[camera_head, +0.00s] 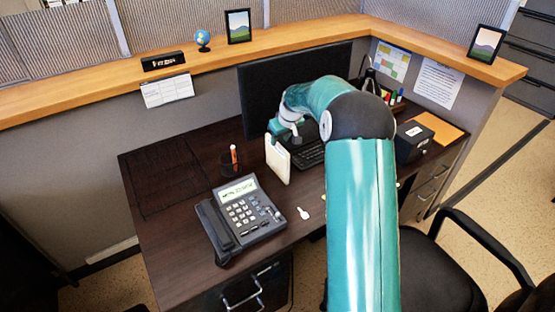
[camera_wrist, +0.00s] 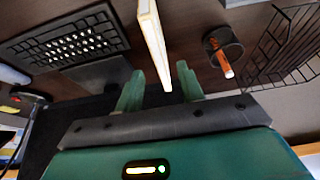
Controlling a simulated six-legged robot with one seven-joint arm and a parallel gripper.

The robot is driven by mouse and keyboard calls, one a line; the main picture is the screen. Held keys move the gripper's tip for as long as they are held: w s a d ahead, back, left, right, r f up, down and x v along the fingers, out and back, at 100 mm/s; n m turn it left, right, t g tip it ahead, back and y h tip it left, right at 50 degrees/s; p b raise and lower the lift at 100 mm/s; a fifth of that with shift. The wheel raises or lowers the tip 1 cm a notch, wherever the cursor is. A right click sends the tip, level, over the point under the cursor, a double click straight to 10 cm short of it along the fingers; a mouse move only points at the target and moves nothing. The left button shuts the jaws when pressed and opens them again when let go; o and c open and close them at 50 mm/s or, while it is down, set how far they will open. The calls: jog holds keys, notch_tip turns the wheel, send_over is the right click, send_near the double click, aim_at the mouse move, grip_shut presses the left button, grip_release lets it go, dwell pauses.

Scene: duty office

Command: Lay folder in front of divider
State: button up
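A thin cream folder (camera_head: 279,160) stands upright, slightly tilted, near the middle of the dark desk (camera_head: 170,240). In the wrist view the folder (camera_wrist: 152,40) shows edge-on, its near end between my fingers. My gripper (camera_wrist: 163,72) is open around that end, with a narrow gap visible on each side. In the head view my gripper (camera_head: 290,135) is at the folder's top and partly hidden by my arm. A dark wire rack (camera_head: 165,175), possibly the divider, lies at the desk's left; it also shows in the wrist view (camera_wrist: 285,45).
A pen cup (camera_head: 231,163) stands between the rack and folder. A phone (camera_head: 240,215) is in front, with a white key-like item (camera_head: 303,213) beside it. Behind are a keyboard (camera_head: 308,154) and monitor (camera_head: 262,88). A black box (camera_head: 412,142) stands right.

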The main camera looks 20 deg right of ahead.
aim_at(276, 151)
jog(key=x, duration=0.8)
jog(key=shift+f, duration=0.2)
jog(key=shift+f, duration=0.25)
dwell(0.4)
grip_shut()
